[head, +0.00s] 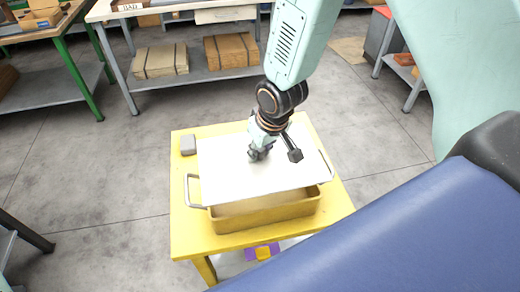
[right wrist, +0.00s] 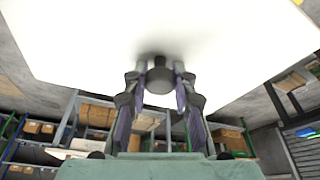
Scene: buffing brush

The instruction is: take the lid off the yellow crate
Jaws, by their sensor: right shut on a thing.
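The yellow crate (head: 265,214) stands on a small yellow table, with a metal handle at its left and right ends. The flat white lid (head: 228,176) is over the crate. A strip of the crate's open top shows in front of the lid's near edge, so the lid is off its rim there; the far side is hidden. My right gripper (head: 260,152) points down at the middle of the lid. In the right wrist view its fingers are shut on the lid's dark round knob (right wrist: 160,78), under the white lid (right wrist: 230,35). My left gripper is not in view.
A grey block (head: 188,145) lies on the yellow table's (head: 182,222) far left corner. A purple and yellow thing (head: 263,252) shows below the table's front edge. Shelving with cardboard stacks (head: 160,60) stands behind. Open floor lies around the table.

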